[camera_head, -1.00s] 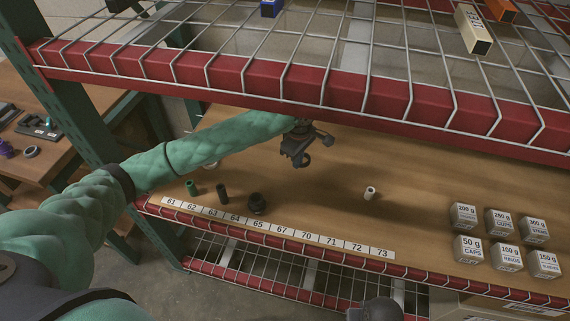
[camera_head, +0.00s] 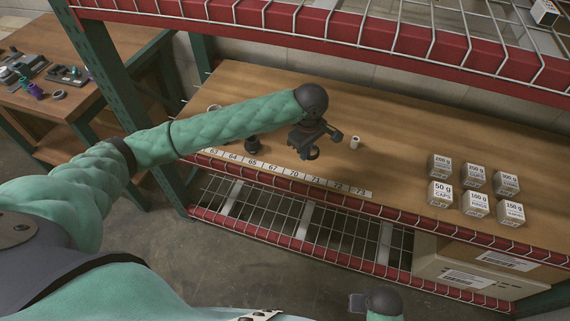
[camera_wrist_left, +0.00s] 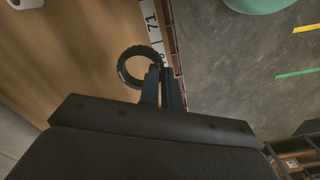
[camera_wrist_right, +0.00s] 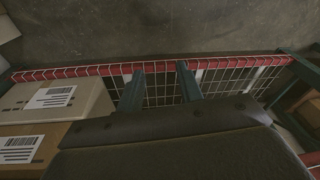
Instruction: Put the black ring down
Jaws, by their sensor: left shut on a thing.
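The black ring (camera_head: 314,154) is held by its edge in my left gripper (camera_head: 308,147), close to the front number strip (camera_head: 290,173) on the wooden shelf. In the left wrist view, the left fingers (camera_wrist_left: 164,88) are shut on one side of the ring (camera_wrist_left: 124,75), and its open middle shows shelf wood. Label 71 is right beside it. I cannot tell whether the ring touches the shelf.
A small white cylinder (camera_head: 355,142) stands right of the left gripper. A dark round part (camera_head: 252,145) stands beside my left forearm. Several labelled boxes (camera_head: 441,194) fill the right side. A red upper rack beam (camera_head: 340,40) hangs above. Shelf between cylinder and boxes is clear.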

